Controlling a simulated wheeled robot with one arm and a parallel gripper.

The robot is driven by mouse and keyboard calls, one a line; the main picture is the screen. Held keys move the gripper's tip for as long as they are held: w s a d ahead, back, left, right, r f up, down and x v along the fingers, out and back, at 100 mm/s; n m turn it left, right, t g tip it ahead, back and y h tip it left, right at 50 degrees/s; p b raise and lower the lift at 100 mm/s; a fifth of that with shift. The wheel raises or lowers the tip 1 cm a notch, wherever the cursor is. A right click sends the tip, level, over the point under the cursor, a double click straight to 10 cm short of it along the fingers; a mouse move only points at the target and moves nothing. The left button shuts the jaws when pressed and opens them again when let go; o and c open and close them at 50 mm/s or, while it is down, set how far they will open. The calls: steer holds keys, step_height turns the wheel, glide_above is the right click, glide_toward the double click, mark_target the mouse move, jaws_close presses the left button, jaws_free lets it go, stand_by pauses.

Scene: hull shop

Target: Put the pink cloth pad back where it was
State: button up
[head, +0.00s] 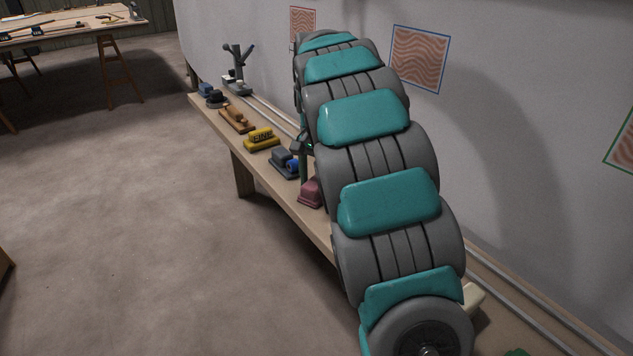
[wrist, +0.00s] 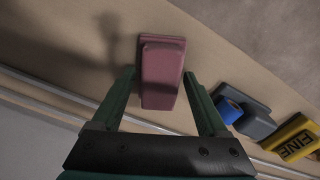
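The pink cloth pad (head: 311,193) sits on the long wooden bench by the hull wall, partly hidden behind my arm. In the wrist view the pink pad (wrist: 162,72) has a raised narrower block on a wider base. My gripper (wrist: 158,78) is open, with one green finger on each side of the pad's near part and gaps visible on both sides. In the head view only a sliver of my gripper (head: 303,165) shows, just above and behind the pad. Whether the fingers are down at the pad's height is hard to tell.
Beyond the pad on the bench (head: 281,187) stand a grey-blue block (head: 284,161), a yellow block (head: 261,139) marked FINE, and a brown block (head: 236,121). Metal rails run along the wall side. A cream object (head: 474,298) lies nearer. The floor at left is clear.

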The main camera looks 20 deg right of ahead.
mark_target(316, 180)
steer(key=o, duration=0.3)
steer(key=shift+r, duration=6)
steer(key=s+a+f+n, duration=0.3)
steer(key=s+a+f, duration=0.1)
steer(key=s, duration=0.9)
steer(key=s+a+f+n+g, duration=0.1)
steer(key=s+a+f+n, duration=0.3)
steer(key=s, duration=0.9)
steer(key=s+a+f+n, duration=0.4)
steer(key=s+f, duration=0.3)
steer(key=s, duration=0.6)
steer(key=shift+s+f+g, duration=0.2)
steer(key=shift+f+g, duration=0.1)
steer(key=shift+g, duration=0.1)
